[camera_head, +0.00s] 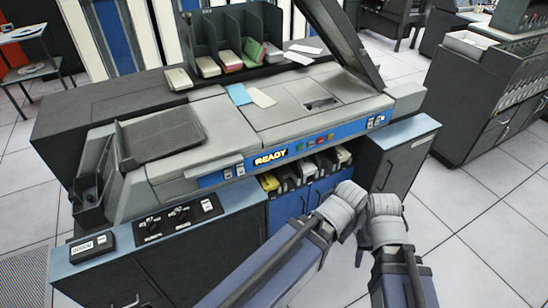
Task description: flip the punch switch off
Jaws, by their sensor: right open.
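A grey card machine (215,125) with a blue front strip and a lit "READY" sign (270,158) fills the middle of the view. Pairs of small switches sit on its front, one left of the sign (234,171) and one at the right end (376,121). A black panel with knobs (180,217) and a small white-faced switch (207,205) lie on the lower left ledge. The labels are too small to tell which is the punch switch. My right gripper (385,206) is open, in front of the machine. My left gripper (345,202) is beside it; its jaws are unclear. Neither visibly touches a switch.
A small labelled box (92,246) sits at the ledge's left end. Card trays (228,62) stand on top, next to a raised dark lid (342,40). Card bins (300,172) open below the strip. Tiled floor is clear at right, before a dark cabinet (490,115).

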